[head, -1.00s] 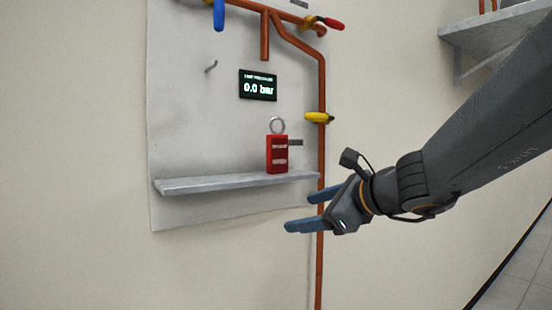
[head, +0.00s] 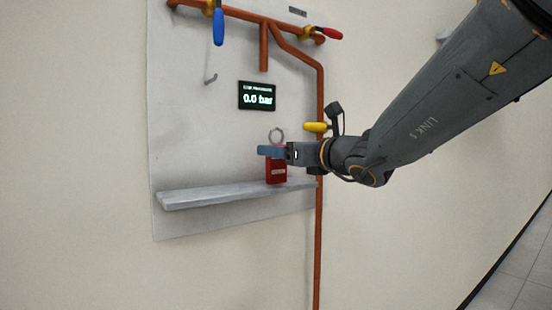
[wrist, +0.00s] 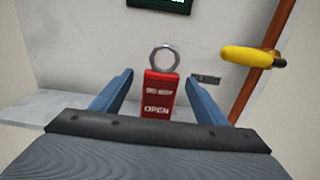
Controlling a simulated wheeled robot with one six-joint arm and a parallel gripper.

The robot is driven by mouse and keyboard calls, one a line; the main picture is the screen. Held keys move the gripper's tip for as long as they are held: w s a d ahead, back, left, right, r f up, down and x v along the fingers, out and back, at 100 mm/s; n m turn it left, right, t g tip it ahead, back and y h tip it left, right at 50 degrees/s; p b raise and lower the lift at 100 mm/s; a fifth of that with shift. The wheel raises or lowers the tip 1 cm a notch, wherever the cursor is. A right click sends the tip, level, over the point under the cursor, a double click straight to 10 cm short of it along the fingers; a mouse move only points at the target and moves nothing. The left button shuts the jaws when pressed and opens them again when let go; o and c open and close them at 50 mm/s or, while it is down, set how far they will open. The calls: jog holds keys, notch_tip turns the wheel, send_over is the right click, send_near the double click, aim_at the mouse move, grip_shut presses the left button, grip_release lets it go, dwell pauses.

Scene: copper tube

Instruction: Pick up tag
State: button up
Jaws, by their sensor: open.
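The red tag (head: 276,174) stands upright on a grey shelf (head: 190,198) on the wall panel, with a metal ring (head: 277,135) at its top. In the wrist view the tag (wrist: 158,95) shows white lettering, including "OPEN", and its ring (wrist: 163,58) rises above it. My gripper (head: 268,151) is open, with blue fingers at the height of the tag's upper part. In the wrist view my gripper (wrist: 160,78) has one finger on each side of the tag, with gaps visible. The head view hides part of the tag behind a finger.
A yellow-handled valve (head: 316,127) on the vertical copper pipe (head: 320,230) is close to my wrist. A hook (head: 211,79) sticks out of the panel. Blue (head: 219,27) and red (head: 328,33) valve handles sit higher up.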

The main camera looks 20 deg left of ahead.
jog(key=shift+p+x, duration=0.7)
jog(key=shift+x, duration=0.95)
jog(key=shift+d, duration=0.1)
jog(key=c, duration=1.1)
jog(key=shift+c, duration=0.2)
